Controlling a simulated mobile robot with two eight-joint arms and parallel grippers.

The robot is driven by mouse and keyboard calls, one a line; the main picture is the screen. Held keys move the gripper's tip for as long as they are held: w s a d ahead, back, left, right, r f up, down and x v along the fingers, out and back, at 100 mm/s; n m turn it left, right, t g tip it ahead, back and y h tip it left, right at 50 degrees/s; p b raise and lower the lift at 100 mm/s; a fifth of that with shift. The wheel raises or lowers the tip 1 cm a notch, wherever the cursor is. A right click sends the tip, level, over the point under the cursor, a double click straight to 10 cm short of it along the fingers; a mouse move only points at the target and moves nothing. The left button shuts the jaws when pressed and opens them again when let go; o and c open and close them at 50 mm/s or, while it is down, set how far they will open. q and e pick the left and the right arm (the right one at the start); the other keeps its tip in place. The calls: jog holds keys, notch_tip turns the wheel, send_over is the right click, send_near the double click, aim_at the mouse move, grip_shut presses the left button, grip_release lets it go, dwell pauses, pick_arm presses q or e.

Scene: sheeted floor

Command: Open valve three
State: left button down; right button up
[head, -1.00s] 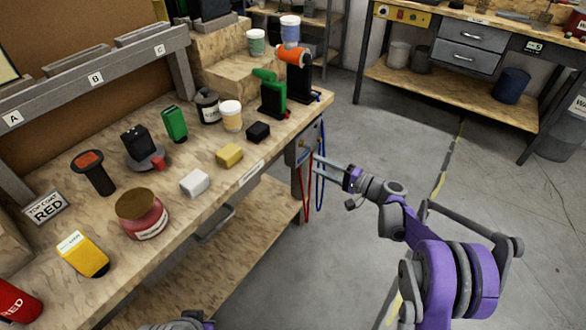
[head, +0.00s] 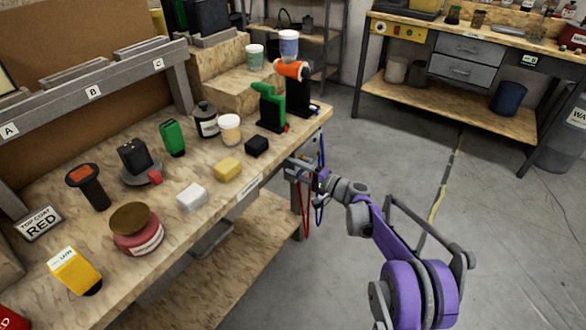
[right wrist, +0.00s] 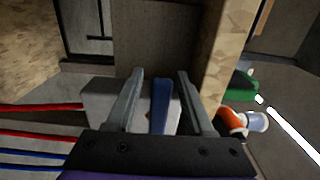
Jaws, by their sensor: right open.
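A grey valve block (right wrist: 98,98) sits at the end of the workbench, with red hoses (right wrist: 40,107) and blue hoses (right wrist: 30,154) running from its side. A blue bar, seemingly a valve lever (right wrist: 161,100), stands between the fingers of my right gripper (right wrist: 160,76), nearer the right finger. The fingers are apart and not closed on it. In the head view my right gripper (head: 304,170) reaches the block from the right and partly hides it. No valve number can be read. My left gripper is out of view.
The wooden workbench (head: 275,170) carries several cups, bottles, blocks and tools, including a green tool holder (head: 271,108) near this end. Red hoses (head: 306,210) hang below the bench edge. The grey floor (head: 390,160) to the right is open.

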grip_shut()
dwell(1.4)
